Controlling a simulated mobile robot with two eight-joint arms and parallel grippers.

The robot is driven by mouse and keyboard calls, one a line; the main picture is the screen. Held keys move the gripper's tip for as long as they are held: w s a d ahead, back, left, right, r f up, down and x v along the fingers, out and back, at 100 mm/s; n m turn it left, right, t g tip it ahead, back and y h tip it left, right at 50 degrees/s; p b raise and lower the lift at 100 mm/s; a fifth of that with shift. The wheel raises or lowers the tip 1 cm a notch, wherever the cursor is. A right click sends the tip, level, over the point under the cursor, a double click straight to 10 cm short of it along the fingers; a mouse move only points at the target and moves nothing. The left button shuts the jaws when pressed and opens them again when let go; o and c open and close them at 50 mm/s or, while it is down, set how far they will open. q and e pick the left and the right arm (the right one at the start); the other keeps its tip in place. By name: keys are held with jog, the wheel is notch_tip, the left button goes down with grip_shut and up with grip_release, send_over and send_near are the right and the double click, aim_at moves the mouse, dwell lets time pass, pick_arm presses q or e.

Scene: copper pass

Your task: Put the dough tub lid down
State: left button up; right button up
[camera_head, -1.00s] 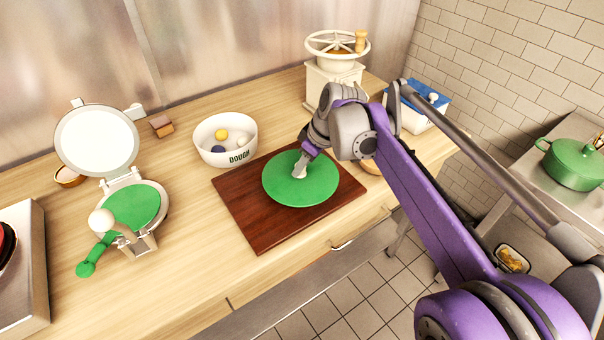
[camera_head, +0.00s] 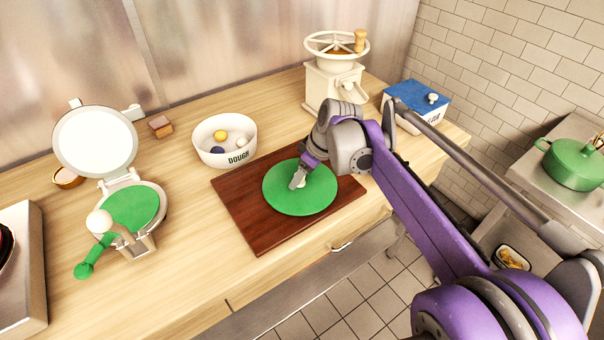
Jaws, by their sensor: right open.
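The green round dough tub lid (camera_head: 312,201) lies flat on the dark wooden board (camera_head: 258,232). A small pale knob shows at its middle, partly hidden by my gripper. My right gripper (camera_head: 297,183) is open, just at the knob and over the lid. The white dough tub (camera_head: 207,152), marked DOUGH, stands uncovered behind and left of the board, with several balls in it. My left gripper is not in view.
An open press (camera_head: 136,208) with a green plate and handle stands on the left. A white grinder (camera_head: 335,85) and a blue-lidded box (camera_head: 418,100) stand at the back right. The counter (camera_head: 190,265) is clear left of the board.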

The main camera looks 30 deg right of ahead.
jog(key=shift+r, duration=0.1)
jog(key=p+v, duration=0.1)
jog(key=v, duration=1.1)
jog(key=s+a+f+m, duration=0.1)
jog(key=s+a+f, duration=0.1)
jog(key=f, duration=0.1)
jog(key=s+a+f, duration=0.3)
jog(key=s+a+f+m+h, duration=0.1)
jog(key=s+a+f, duration=0.2)
jog(key=shift+f+m, duration=0.1)
jog(key=shift+m, duration=0.2)
jog(key=s+a+f+m+t+h, duration=0.1)
jog(key=s+a+f, duration=0.3)
jog(key=s+f, duration=0.6)
jog(key=shift+a+f+m, duration=0.3)
jog(key=shift+f+m, duration=0.1)
jog(key=shift+m, duration=0.5)
jog(key=r+p, duration=0.2)
jog(key=w+r+p, duration=0.1)
jog(key=r+p, duration=0.1)
jog(key=r, duration=0.1)
jog(key=shift+w, duration=0.1)
